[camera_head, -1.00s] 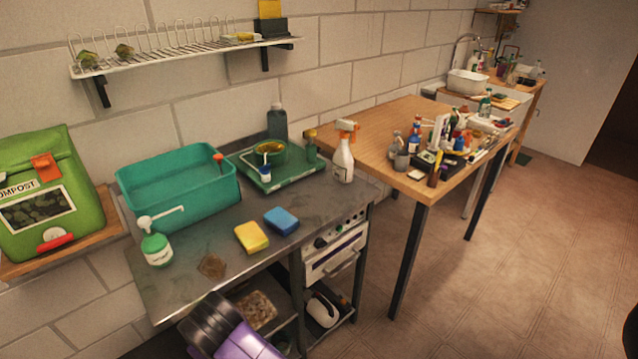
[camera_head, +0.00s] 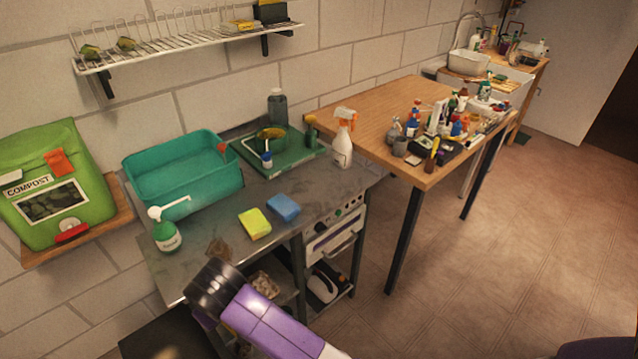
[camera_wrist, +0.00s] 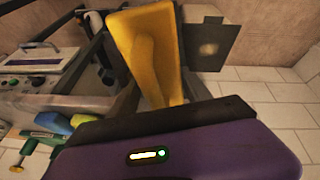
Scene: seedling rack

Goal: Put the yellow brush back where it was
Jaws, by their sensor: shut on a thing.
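The yellow brush (camera_wrist: 148,48) is large and close in the wrist view, upright in the picture with its narrower part pointing down at my gripper (camera_wrist: 165,98). My gripper is shut on it, the grey fingers partly hidden behind my wrist. A grey block with a pale spot (camera_wrist: 205,44) shows beside the brush; I cannot tell if they touch. In the head view my gripper and the held brush are not clearly visible. A wire wall rack (camera_head: 190,48) there carries a dark holder (camera_head: 272,13) and a yellow item (camera_head: 242,25) at its right end.
The steel worktop (camera_head: 335,182) bears a teal basin (camera_head: 190,187), a yellow sponge (camera_head: 255,223), a blue sponge (camera_head: 284,207), a pump bottle (camera_head: 167,234) and a spray bottle (camera_head: 343,145). A cluttered wooden table (camera_head: 360,110) stands to the right. The compost bag (camera_head: 85,165) is left.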

